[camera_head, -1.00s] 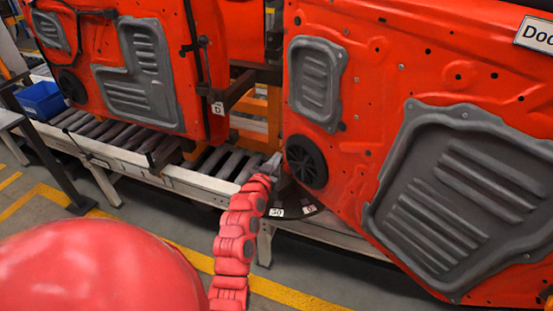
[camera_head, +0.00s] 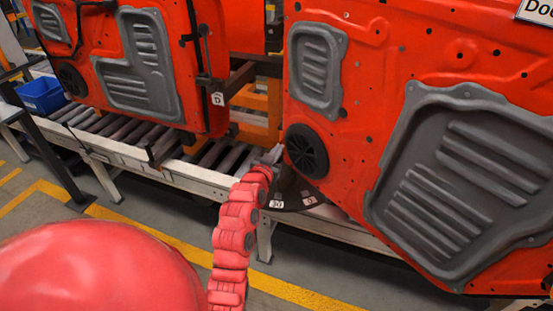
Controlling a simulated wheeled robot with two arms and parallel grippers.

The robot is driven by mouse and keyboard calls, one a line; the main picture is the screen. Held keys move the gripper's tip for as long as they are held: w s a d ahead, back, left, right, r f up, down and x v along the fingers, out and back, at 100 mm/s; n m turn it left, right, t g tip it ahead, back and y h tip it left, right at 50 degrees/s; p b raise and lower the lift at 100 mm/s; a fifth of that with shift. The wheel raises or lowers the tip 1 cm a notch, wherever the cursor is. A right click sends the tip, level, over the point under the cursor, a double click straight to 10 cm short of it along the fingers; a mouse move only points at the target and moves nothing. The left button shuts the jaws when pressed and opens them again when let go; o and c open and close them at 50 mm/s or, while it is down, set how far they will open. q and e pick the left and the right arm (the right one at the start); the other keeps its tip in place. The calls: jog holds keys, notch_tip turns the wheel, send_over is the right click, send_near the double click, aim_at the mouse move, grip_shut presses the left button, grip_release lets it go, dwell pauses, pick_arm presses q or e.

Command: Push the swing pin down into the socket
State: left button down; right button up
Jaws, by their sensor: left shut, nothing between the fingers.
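My left gripper (camera_head: 268,156) is small in the view, at the end of my red arm, beside the lower left edge of the right-hand red door panel. It is shut and empty. A dark curved plate (camera_head: 292,200) with white labels, one reading 30, lies just below and to the right of the gripper, under the door's edge. I cannot make out the swing pin or its socket; they may be hidden by the gripper and arm. My right gripper is not in view.
The right-hand red door panel (camera_head: 372,50) hangs close to the gripper, with a round black speaker grille (camera_head: 306,150) at its corner. Another red door panel (camera_head: 205,75) hangs on the left. A roller conveyor (camera_head: 190,178) runs below. A blue bin (camera_head: 42,96) stands far left.

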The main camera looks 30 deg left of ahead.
pick_arm(q)
jog(key=f+b+v, duration=0.1)
jog(key=b+v, duration=0.2)
jog(key=v, duration=0.6)
jog(key=shift+s+r, duration=0.25)
jog(key=shift+r, duration=0.15)
jog(key=shift+w+d, duration=0.1)
